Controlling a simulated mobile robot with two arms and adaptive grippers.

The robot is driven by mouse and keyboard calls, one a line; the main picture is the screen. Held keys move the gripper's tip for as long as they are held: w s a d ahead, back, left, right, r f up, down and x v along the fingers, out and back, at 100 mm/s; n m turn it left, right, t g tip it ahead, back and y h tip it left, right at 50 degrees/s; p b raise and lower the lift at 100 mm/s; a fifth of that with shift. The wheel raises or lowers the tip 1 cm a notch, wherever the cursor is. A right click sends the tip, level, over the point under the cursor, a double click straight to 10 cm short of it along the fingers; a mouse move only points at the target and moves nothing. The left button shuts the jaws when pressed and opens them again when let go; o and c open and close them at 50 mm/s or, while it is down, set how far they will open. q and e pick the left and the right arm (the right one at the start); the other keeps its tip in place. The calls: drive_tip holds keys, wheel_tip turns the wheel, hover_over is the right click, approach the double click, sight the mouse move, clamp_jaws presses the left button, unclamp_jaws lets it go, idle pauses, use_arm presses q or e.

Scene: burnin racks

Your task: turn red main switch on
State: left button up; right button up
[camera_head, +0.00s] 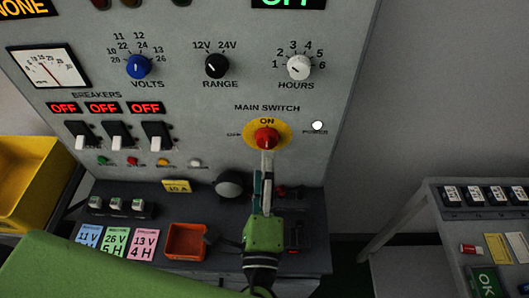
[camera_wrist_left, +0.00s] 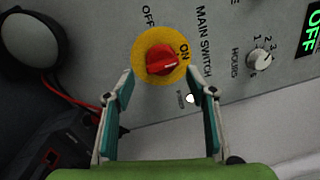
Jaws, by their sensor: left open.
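The red main switch (camera_head: 266,138) is a round knob on a yellow disc on the grey panel, under the label MAIN SWITCH. In the left wrist view the knob (camera_wrist_left: 163,60) shows a pale mark that points roughly toward ON. OFF is printed off to the side of the disc. My left gripper (camera_head: 267,156) is just below and in front of the switch. In the left wrist view its fingers (camera_wrist_left: 160,72) are spread on either side of the knob, with visible gaps. My right gripper is not in view.
Beside the switch is a white POWER lamp (camera_head: 318,125). Above are blue VOLTS (camera_head: 139,67), black RANGE (camera_head: 217,66) and white HOURS (camera_head: 299,67) knobs. Breaker switches (camera_head: 117,136) read OFF. An orange bin (camera_head: 186,242) stands on the ledge. A side table is at right.

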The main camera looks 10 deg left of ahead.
use_arm(q)
drive_tip(key=v, duration=0.6)
drive_tip(key=shift+f, duration=0.1)
idle(0.4)
